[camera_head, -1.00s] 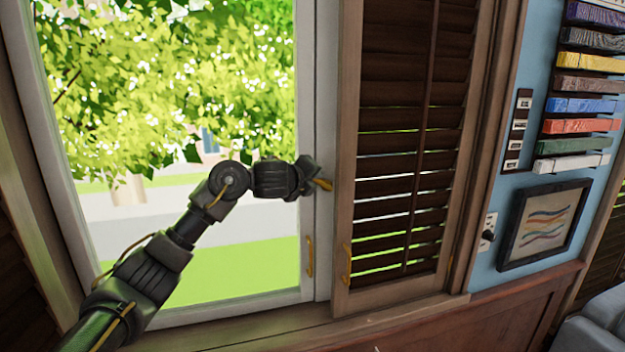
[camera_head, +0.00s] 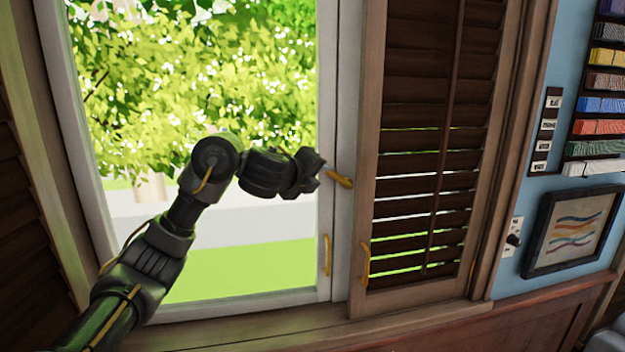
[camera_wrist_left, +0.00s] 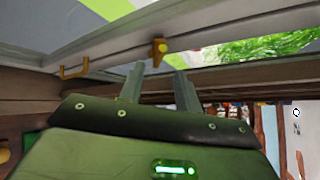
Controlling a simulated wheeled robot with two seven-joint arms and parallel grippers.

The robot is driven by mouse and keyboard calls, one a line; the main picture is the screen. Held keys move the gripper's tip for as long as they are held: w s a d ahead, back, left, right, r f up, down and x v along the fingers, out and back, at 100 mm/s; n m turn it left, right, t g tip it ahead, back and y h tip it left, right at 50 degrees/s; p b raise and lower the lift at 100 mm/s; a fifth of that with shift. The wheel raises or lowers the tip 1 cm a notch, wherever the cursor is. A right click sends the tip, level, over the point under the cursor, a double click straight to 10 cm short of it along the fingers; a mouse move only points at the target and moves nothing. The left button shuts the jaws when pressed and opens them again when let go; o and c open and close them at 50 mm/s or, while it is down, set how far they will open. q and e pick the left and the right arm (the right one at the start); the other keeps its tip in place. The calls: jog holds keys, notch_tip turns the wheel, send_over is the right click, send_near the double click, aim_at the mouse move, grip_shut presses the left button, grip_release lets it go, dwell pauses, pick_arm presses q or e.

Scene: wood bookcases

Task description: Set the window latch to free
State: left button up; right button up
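The window latch (camera_head: 340,179) is a small brass lever on the white window frame's right upright, tilted down to the right in the head view. In the left wrist view the latch (camera_wrist_left: 158,50) shows just beyond the fingertips, roughly in line with the gap between them. My left gripper (camera_head: 318,172) is just left of the latch in the head view. In the left wrist view its two fingers (camera_wrist_left: 160,70) stand apart with nothing between them. I see no clear contact with the latch. My right gripper is in neither view.
A brass pull handle (camera_head: 327,255) sits lower on the window frame. A brown louvred shutter (camera_head: 420,150) with its own brass handle (camera_head: 366,262) stands close on the right. The wooden sill (camera_head: 250,328) runs below. A framed picture (camera_head: 571,232) hangs farther right.

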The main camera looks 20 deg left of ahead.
pick_arm(q)
jog(key=shift+v, duration=1.3)
